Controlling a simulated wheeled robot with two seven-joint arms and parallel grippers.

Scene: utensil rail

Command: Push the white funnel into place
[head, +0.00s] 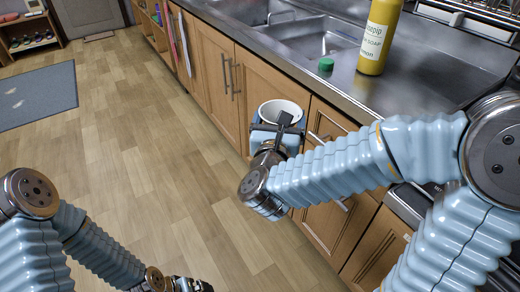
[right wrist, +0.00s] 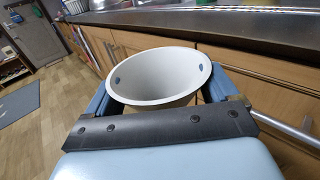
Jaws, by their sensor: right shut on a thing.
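The white funnel (head: 281,108) shows as a round, wide-mouthed white piece, opening upward, in front of the cabinet doors and below the counter edge. In the right wrist view the funnel (right wrist: 160,72) fills the space between the blue fingers, its mouth slightly tilted. My right gripper (head: 278,125) is shut on it, with a finger at each side in the right wrist view (right wrist: 162,90). The funnel's lower part is hidden by the gripper. My left gripper (head: 192,285) is low at the bottom edge, partly cut off, away from the funnel; its fingers cannot be made out.
Wooden cabinets (head: 215,75) with bar handles stand close to the funnel.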

